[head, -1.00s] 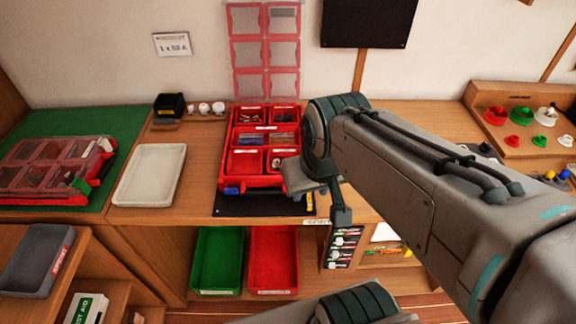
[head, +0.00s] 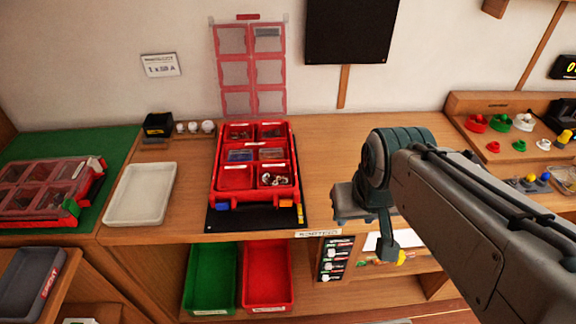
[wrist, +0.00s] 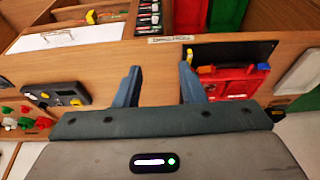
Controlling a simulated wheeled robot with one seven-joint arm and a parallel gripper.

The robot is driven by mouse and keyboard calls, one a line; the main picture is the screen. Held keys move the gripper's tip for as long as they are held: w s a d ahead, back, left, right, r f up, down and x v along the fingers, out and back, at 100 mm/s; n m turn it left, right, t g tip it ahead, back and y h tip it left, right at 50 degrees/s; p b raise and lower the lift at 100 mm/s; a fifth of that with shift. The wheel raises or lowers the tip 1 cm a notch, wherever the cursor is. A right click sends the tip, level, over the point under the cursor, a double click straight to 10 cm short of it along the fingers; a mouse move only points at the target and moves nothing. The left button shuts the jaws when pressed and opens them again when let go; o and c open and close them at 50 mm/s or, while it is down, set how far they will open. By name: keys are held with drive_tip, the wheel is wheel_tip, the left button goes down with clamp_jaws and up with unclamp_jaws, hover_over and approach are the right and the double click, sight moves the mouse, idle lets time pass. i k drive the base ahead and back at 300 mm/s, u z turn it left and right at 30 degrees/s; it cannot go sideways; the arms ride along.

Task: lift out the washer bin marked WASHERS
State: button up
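An open red case (head: 217,190) stands on a black mat on the bench, its clear-windowed lid (head: 251,72) raised against the wall. It holds several red bins. The front right bin (head: 278,184) holds small ring-shaped metal parts that look like washers; its label is too small to read. My gripper (wrist: 158,84) is open and empty, its two fingers apart over the bench front. In the head view it is right of the case and clear of it. The wrist view shows only part of the case (wrist: 228,82), at right; the washers are not visible there.
A white tray (head: 140,194) lies left of the case, and a closed red organizer (head: 45,190) sits on the green mat. Green (head: 212,278) and red (head: 267,275) trays sit on the shelf below.

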sight(275, 175)
drive_tip(key=i, duration=0.3)
drive_tip(key=u, duration=0.5)
drive_tip(key=k, duration=0.5)
drive_tip(key=u, duration=1.55)
drive_tip(key=i, duration=0.85)
drive_tip(key=z, duration=2.05)
